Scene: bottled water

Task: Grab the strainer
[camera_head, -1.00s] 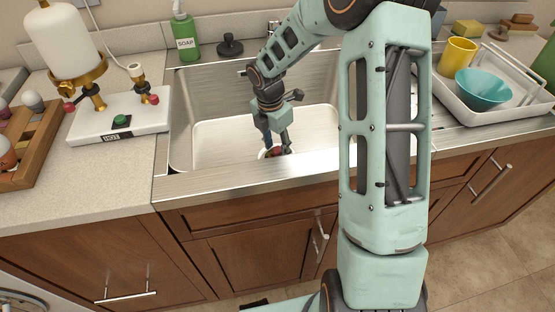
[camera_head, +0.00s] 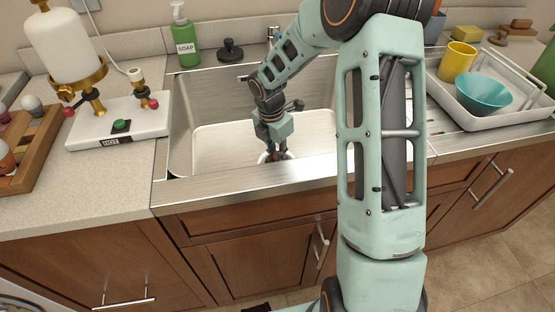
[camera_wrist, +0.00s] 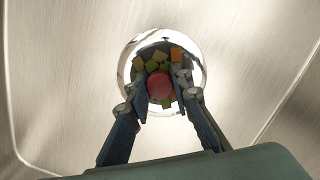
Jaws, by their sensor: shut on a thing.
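The strainer (camera_wrist: 197,76) is a round, shiny metal rim in the sink's drain, seen from above in the wrist view. Its white-looking rim also shows under my gripper in the head view (camera_head: 262,157). Orange and green cubes (camera_wrist: 176,53) and a red round piece (camera_wrist: 160,86) lie inside it. My gripper (camera_wrist: 162,78) reaches down into the strainer, its fingertips on either side of the red piece. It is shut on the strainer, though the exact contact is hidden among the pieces. In the head view my gripper (camera_head: 274,153) is low in the sink.
The steel sink (camera_head: 215,140) has walls around my gripper. A hot-water unit (camera_head: 120,122) and wooden tray (camera_head: 28,150) stand on the left counter. A soap bottle (camera_head: 185,38) is behind. A white dish rack (camera_head: 520,112) with a teal bowl (camera_head: 483,90) is at right.

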